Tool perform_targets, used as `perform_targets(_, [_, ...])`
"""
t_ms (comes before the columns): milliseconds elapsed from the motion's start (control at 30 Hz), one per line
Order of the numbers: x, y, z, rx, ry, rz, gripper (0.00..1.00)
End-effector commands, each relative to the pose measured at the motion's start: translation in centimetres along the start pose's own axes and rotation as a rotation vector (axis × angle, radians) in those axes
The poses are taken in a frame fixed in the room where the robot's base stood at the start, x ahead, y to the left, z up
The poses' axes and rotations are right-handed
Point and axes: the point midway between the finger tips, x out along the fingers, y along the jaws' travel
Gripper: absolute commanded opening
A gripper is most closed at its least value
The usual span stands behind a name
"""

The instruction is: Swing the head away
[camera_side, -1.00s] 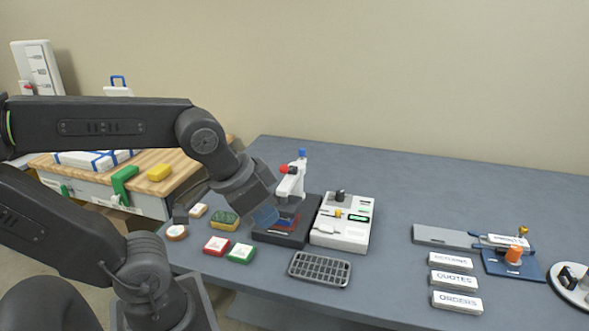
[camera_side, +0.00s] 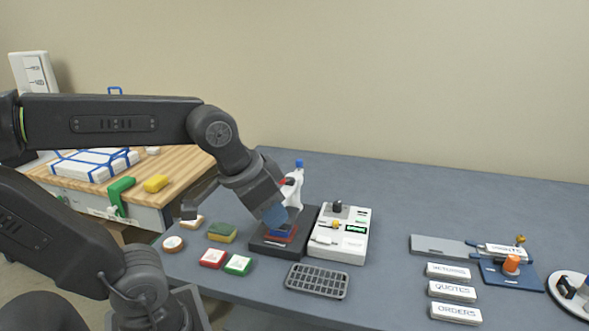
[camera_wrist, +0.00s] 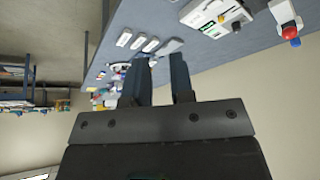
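The white press head (camera_side: 296,190), with a blue knob on top and a red knob at its side, stands on a black base (camera_side: 262,247). A block with blue and red layers (camera_side: 284,236) lies on the base beneath it. My gripper (camera_side: 274,218) is in front of the head's left side in the side view and partly hides the head and red knob. In the wrist view my gripper (camera_wrist: 163,72) has its two fingers apart with nothing held between them. The head shows there at the top right (camera_wrist: 282,12), clear of the fingers. Contact cannot be told from the side view.
A white control box (camera_side: 340,235) stands right beside the base. A dark grid tray (camera_side: 317,281) lies in front. Red (camera_side: 213,258) and green (camera_side: 238,264) blocks and a sponge (camera_side: 222,232) are at left. Label plates (camera_side: 452,291) lie right. The table's back middle is clear.

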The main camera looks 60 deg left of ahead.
Motion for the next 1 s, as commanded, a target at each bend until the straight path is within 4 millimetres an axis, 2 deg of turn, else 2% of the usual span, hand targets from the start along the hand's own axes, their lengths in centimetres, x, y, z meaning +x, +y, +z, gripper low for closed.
perform_targets(33, [0.0, -0.9, -1.9, -0.011, -0.013, -0.007, 0.27])
perform_targets(167, [0.1, -4.4, -7.5, -0.015, -0.045, -0.019, 0.39])
perform_targets(267, [0.8, -8.1, -11.5, -0.016, -0.067, -0.021, 0.48])
perform_targets(400, [2.3, -14.6, -16.1, -0.018, -0.086, -0.017, 0.48])
perform_targets(467, [3.1, -17.8, -17.6, -0.019, -0.092, -0.013, 0.48])
perform_targets(500, [3.8, -20.1, -18.4, -0.019, -0.095, -0.011, 0.48])
perform_targets(600, [5.3, -25.7, -19.6, -0.017, -0.097, -0.004, 0.48])
perform_targets(700, [6.6, -30.7, -19.8, -0.013, -0.094, 0.002, 0.48])
perform_targets(800, [7.5, -34.3, -19.6, -0.008, -0.090, 0.007, 0.48])
perform_targets(900, [8.1, -36.4, -19.3, -0.003, -0.085, 0.009, 0.48])
perform_targets(1000, [8.5, -37.2, -19.2, 0.000, -0.083, 0.011, 0.48])
